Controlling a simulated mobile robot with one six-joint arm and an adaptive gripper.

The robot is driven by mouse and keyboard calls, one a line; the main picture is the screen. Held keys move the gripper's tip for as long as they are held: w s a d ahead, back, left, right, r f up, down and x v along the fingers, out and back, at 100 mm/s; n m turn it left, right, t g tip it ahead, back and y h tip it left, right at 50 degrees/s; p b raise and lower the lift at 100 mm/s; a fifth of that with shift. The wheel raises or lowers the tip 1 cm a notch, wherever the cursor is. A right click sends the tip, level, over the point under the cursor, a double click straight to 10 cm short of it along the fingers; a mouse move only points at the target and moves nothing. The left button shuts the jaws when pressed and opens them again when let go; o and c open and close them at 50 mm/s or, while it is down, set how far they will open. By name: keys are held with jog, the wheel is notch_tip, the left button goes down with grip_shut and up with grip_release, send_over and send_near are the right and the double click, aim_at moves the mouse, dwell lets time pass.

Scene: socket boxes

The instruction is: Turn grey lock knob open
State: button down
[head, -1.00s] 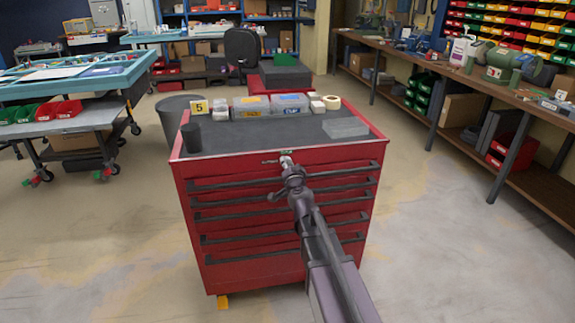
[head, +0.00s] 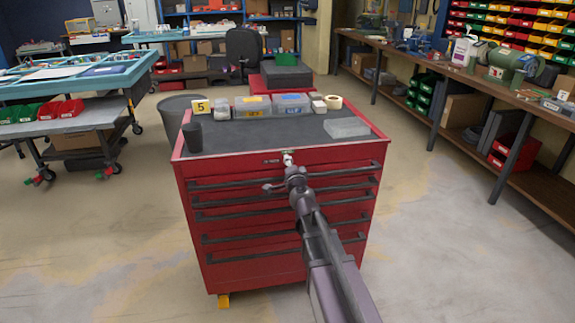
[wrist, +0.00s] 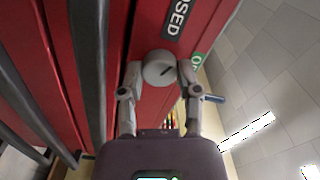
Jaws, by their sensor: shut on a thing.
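The grey lock knob (wrist: 160,68) is a round cap with a short dark mark, on the front of the red tool cabinet (head: 240,268). In the wrist view my gripper (wrist: 161,76) has one finger on each side of the knob, closed on it. A black label ending in "SED" (wrist: 180,18) sits above the knob, and a partly hidden green label (wrist: 198,66) sits to its right. The knob's dark mark slants toward the green label's side. In the head view my gripper (head: 288,160) is at the cabinet's top front strip; the knob is too small to make out there.
The cabinet has several dark drawer handles (head: 225,202) below the strip. On its top are a dark cup (head: 193,137), lidded boxes (head: 252,107), a tape roll (head: 333,102) and a clear box (head: 346,127). Floor is free on both sides.

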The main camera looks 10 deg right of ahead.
jog(key=m, duration=1.3)
jog(key=shift+s+d, duration=0.1)
dwell(0.4)
jog(key=shift+c, duration=1.5)
grip_release()
